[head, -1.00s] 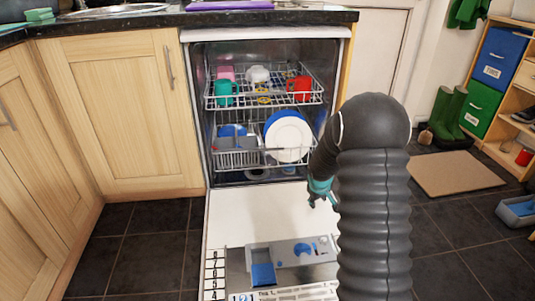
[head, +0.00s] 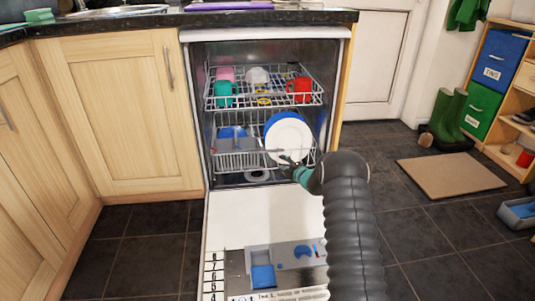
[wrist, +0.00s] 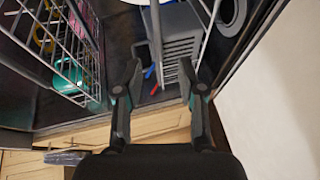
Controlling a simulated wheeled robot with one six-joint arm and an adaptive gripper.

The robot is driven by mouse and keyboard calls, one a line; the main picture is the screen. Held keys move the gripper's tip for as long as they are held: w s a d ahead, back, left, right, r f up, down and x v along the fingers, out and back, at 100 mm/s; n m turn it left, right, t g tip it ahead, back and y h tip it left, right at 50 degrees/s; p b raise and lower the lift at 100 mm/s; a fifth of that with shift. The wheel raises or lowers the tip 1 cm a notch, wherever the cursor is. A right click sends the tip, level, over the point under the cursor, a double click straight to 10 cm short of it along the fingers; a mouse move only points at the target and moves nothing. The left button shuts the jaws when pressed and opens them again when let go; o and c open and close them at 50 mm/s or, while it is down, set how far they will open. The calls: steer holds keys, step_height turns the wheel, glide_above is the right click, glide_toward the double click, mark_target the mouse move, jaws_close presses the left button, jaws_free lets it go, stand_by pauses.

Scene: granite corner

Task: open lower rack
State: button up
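The dishwasher's lower rack (head: 236,163) is a wire basket inside the tub, holding a white plate (head: 288,138), a blue dish and a grey cutlery basket (head: 236,143). My gripper (head: 288,161) is at the rack's front, just below the plate. In the wrist view my gripper (wrist: 160,82) has its two fingers spread, with nothing held between them. The grey cutlery basket (wrist: 182,45) shows just beyond the fingertips. Whether a finger touches the rack's wire is unclear.
The upper rack (head: 263,100) holds several cups and sits above; it also shows at the left of the wrist view (wrist: 62,45). The dishwasher door (head: 235,215) lies folded down below. Wooden cabinets (head: 110,110) stand left. Open floor lies right.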

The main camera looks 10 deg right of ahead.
steer(key=b+x, duration=0.2)
steer(key=x, duration=1.1)
steer(key=shift+w+a, duration=0.2)
steer(key=shift+w, duration=0.15)
steer(key=shift+r, duration=0.1)
jaws_close()
